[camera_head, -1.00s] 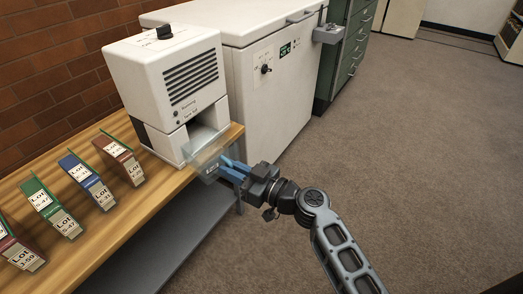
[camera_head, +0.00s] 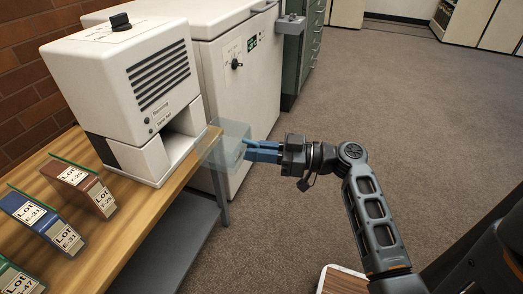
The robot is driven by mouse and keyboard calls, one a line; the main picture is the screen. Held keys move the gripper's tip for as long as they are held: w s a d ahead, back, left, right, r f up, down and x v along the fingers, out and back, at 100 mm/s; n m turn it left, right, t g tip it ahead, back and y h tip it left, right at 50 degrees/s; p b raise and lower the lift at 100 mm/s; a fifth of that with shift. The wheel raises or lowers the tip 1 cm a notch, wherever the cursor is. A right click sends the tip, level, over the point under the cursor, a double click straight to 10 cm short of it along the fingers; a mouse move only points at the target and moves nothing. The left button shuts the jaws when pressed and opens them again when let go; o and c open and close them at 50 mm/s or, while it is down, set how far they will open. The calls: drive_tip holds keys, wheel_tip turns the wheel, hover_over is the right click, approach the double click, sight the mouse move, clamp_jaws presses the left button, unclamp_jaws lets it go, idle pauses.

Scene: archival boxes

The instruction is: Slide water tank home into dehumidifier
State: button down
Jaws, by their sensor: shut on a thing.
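The dehumidifier (camera_head: 130,95) is a white box with a slatted grille and a dark knob on top. It stands on the wooden bench, and its open slot (camera_head: 184,139) is low on the side facing the bench edge. The water tank (camera_head: 222,142) is a clear, see-through box. It is out in front of the slot, by the bench corner, and overlaps the edge in the picture; I cannot tell the exact gap. My gripper (camera_head: 254,151), with blue fingers, is shut on the tank's outer side, to the right of the dehumidifier. The fingertips show partly through the clear wall.
Labelled archival boxes in brown (camera_head: 82,186), blue (camera_head: 42,222) and green (camera_head: 14,280) stand on the wooden bench (camera_head: 145,218) at left. A white chest cabinet (camera_head: 235,95) is behind the tank. A grey shelf (camera_head: 185,245) is below the bench. The carpet at right is open.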

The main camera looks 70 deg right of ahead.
drive_tip(key=shift+w+a+f, duration=0.1)
drive_tip(key=shift+w+f, duration=0.15)
drive_tip(key=shift+w, duration=0.7)
drive_tip(key=shift+w+d+f, duration=0.1)
drive_tip(key=shift+w+f, duration=0.1)
drive_tip(key=shift+w, duration=0.8)
drive_tip(key=shift+w+a+f, duration=0.1)
drive_tip(key=shift+w+f, duration=0.15)
drive_tip(key=shift+w, duration=0.7)
drive_tip(key=x, duration=0.4)
drive_tip(key=d+p+x, duration=0.1)
drive_tip(key=x, duration=0.3)
drive_tip(key=d+x, duration=0.1)
drive_tip(key=x, duration=0.3)
drive_tip(key=shift+w+d+f+p, duration=0.2)
drive_tip(key=shift+w+f+p, duration=0.15)
drive_tip(key=shift+w+p, duration=0.1)
drive_tip(key=shift+f+b, duration=0.25)
drive_tip(key=shift+b, duration=0.35)
drive_tip(key=c, duration=1)
unclamp_jaws()
drive_tip(key=shift+c, duration=0.2)
